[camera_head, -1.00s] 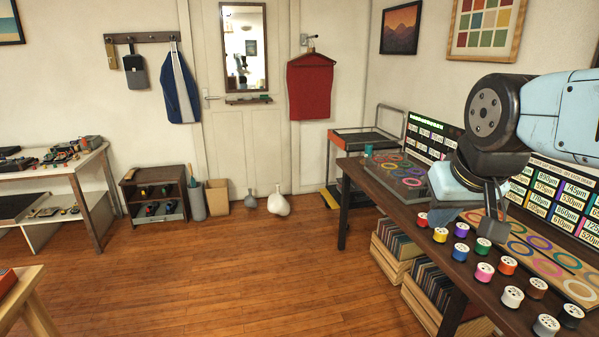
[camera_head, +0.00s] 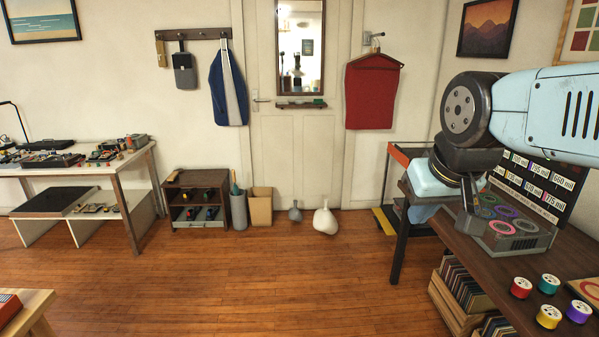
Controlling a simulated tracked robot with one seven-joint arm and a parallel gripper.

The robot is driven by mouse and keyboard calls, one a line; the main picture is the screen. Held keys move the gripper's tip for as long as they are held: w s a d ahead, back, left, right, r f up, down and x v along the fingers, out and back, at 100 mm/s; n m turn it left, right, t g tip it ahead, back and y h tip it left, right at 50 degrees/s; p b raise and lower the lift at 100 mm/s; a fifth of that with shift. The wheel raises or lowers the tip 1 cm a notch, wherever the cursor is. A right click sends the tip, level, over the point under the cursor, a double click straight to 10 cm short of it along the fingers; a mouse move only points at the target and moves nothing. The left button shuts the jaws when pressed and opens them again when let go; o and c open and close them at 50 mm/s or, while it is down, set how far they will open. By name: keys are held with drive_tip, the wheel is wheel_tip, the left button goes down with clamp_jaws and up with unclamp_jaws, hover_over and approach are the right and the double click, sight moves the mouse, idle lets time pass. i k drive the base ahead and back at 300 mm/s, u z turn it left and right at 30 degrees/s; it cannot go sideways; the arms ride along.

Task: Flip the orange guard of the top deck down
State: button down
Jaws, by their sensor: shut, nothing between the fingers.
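A trolley stands against the back wall at the right, partly behind my arm and the dark workbench. An orange strip, the guard (camera_head: 399,156), runs along the left end of its top deck (camera_head: 413,151). I cannot tell clearly whether the guard is raised or lowered. A yellow strip (camera_head: 383,221) shows at the lower deck. My gripper (camera_head: 469,199) is shut and empty, pointing down in front of the bench's far end. It appears nearer to me than the trolley and clear of the guard.
The workbench (camera_head: 470,254) fills the right side, with a ringed panel (camera_head: 519,236), a label board (camera_head: 535,182) and several coloured spools (camera_head: 549,316). Crates (camera_head: 457,303) sit beneath it. A white vase (camera_head: 325,218) stands by the door. The wooden floor (camera_head: 290,275) is open in the middle.

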sight(396, 151)
drive_tip(key=u, duration=0.05)
drive_tip(key=i, duration=2.15)
drive_tip(key=z, duration=0.75)
drive_tip(key=i, duration=1.65)
drive_tip(key=z, duration=0.5)
